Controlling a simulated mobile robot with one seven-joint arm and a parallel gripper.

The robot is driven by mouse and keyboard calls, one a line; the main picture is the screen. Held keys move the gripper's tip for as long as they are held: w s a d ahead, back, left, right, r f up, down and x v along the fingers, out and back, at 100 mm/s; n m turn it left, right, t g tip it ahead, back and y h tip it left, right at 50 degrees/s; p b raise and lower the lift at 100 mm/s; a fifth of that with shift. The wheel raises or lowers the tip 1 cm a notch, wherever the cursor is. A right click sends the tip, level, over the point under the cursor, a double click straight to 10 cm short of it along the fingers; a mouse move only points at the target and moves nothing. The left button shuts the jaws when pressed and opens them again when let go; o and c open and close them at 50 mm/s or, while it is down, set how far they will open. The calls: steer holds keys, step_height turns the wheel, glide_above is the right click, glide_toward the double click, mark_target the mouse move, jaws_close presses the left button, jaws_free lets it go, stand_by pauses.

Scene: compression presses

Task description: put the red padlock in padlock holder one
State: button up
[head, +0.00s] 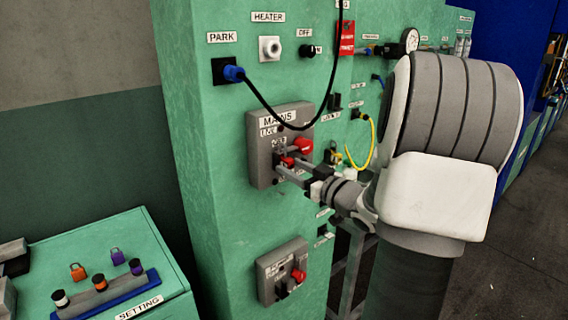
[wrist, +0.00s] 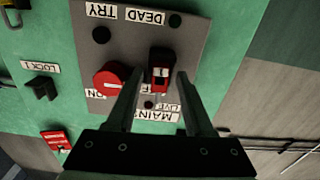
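The red padlock (wrist: 160,82) is on the grey MAINS panel beside the red knob. In the head view, the red padlock (head: 287,161) shows small near the fingertips. My gripper (wrist: 159,82) is open, with one finger on each side of the padlock and a gap visible at both sides. In the head view, my gripper (head: 284,165) reaches the panel from the right. Padlock holder one, a black bracket (wrist: 41,88), is empty beside the LOCK 1 label; it also shows in the head view (head: 335,102).
The MAINS panel (head: 262,165) has a red knob (head: 303,146) close to my fingers. A black cable (head: 268,108) hangs across the panel's top. A yellow cable (head: 372,145) loops at the right. A second grey switch box (head: 270,284) sits below.

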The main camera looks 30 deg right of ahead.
jaws_close()
steer(key=shift+s, duration=0.35)
steer(key=shift+s, duration=0.35)
steer(key=shift+s+d+p, duration=0.15)
steer(key=shift+s+p, duration=0.15)
steer(key=shift+s, duration=1.05)
steer(key=shift+s+d, duration=0.15)
steer(key=shift+s, duration=1.7)
